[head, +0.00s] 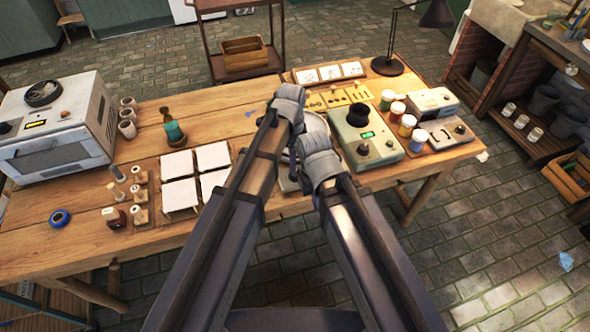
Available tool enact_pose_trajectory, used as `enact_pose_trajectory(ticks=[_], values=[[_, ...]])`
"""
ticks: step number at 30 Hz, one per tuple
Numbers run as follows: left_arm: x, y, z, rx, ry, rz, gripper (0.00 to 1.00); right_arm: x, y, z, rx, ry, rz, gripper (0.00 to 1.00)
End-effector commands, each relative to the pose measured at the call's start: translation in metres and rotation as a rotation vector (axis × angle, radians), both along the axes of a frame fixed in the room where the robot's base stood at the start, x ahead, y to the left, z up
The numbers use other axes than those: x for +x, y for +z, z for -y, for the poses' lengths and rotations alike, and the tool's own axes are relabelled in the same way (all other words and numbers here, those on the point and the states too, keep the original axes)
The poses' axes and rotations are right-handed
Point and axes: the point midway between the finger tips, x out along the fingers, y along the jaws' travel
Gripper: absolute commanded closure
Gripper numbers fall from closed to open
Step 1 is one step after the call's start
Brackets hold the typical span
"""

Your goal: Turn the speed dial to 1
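A grey-green control box (381,146) stands on the wooden table, right of my grippers. It has a small lit green display (367,135), a large black knob (358,114) at its back and a small dial (363,149) on its front part. Any numbers on the dial are too small to read. My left gripper (290,106) is over the table's middle, left of the box. My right gripper (318,160) is nearer to me, just left of the box, apart from the dial as far as I can tell. The fingers of both are hidden or unclear. A pale round surface (314,124) is mostly hidden behind them.
Paint jars (408,125) and a second device (448,133) stand right of the box. White square tiles (180,194) lie left of my arms. A kiln-like oven (62,128) is at far left. A black lamp (388,65) stands at the back right.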

Motion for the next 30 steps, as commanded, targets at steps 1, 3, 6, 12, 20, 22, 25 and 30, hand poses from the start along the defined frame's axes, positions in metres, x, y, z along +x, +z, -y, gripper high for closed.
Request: enact_pose_trajectory(ticks=[1, 3, 6, 12, 20, 22, 25, 30], values=[[0.003, 0.000, 0.006, 0.001, -0.038, -0.002, 0.26, 0.000, 0.000, 0.000, 0.000, 0.000, 0.000, 1.00], [0.003, 0.000, 0.009, 0.001, -0.068, -0.003, 0.26, 0.000, 0.000, 0.000, 0.000, 0.000, 0.000, 1.00], [0.003, 0.000, 0.010, 0.001, -0.080, -0.004, 0.26, 0.000, 0.000, 0.000, 0.000, 0.000, 0.000, 1.00], [0.003, -0.006, 0.009, 0.001, -0.077, -0.003, 0.26, 0.000, -0.006, 0.000, 0.000, 0.000, 0.000, 1.00], [0.003, -0.030, 0.009, 0.001, -0.076, -0.003, 0.26, 0.000, -0.030, 0.000, 0.000, 0.000, 0.000, 1.00], [0.003, -0.039, 0.009, 0.001, -0.075, -0.003, 0.26, 0.000, -0.039, 0.000, 0.000, 0.000, 0.000, 1.00], [0.003, -0.053, 0.009, 0.001, -0.075, -0.003, 0.26, 0.000, -0.053, 0.000, 0.000, 0.000, 0.000, 1.00], [0.003, -0.072, 0.009, 0.001, -0.075, -0.003, 0.26, 0.000, -0.072, 0.000, 0.000, 0.000, 0.000, 1.00]])
